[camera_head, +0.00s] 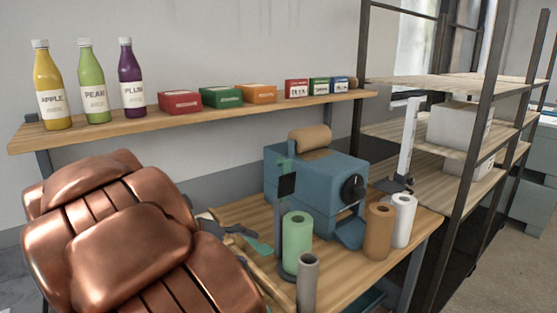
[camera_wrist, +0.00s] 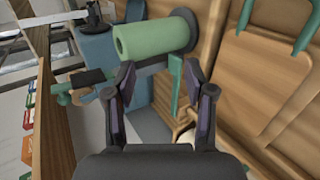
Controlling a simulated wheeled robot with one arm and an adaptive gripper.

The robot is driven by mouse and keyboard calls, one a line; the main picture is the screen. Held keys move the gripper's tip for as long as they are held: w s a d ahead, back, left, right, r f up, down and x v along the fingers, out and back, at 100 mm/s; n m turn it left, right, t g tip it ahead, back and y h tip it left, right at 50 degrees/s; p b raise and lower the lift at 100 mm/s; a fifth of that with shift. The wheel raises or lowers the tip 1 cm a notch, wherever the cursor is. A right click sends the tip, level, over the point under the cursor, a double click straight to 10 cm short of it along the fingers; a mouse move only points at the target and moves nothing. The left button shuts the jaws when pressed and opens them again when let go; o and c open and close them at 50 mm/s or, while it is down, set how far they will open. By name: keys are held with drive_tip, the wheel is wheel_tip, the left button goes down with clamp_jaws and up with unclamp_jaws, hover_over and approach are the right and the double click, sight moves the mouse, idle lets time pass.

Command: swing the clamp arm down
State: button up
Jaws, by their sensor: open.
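An upright piece with a dark plate and green fittings (camera_head: 287,183) stands in front of the blue machine, above the green roll (camera_head: 297,238). It looks like the clamp arm, but I cannot be sure. In the wrist view a dark bar with green ends (camera_wrist: 88,78) appears left of my gripper, apart from it. The green roll also shows at the top of the wrist view (camera_wrist: 155,36). My gripper (camera_wrist: 158,75) is open, with nothing between its fingertips. In the head view my gripper (camera_head: 243,231) is low, left of the green roll, partly hidden by my copper arm.
The blue machine (camera_head: 312,188) with a brown roll on top stands on the wooden bench (camera_head: 408,233). A grey tube (camera_head: 307,284), brown roll (camera_head: 379,232) and white roll (camera_head: 403,220) stand nearby. Bottles and boxes line the wall shelf (camera_head: 150,128). A rack (camera_head: 437,151) is at right.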

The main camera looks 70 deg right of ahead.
sight(276, 163)
drive_tip(key=w+d+r+m+g+h+p, duration=0.1)
drive_tip(key=w+d+r+g+h, duration=0.15)
drive_tip(key=d+r, duration=0.5)
drive_tip(key=w+d+r+g+h, duration=0.15)
drive_tip(key=d+r+h, duration=0.25)
drive_tip(key=d, duration=0.6)
drive_tip(key=shift+t, duration=0.5)
drive_tip(key=shift+p+x, duration=1.4)
drive_tip(key=shift+x, duration=2.15)
drive_tip(key=shift+w+f, duration=0.1)
drive_tip(key=shift+c, duration=0.4)
clamp_jaws()
drive_tip(key=shift+a, duration=0.1)
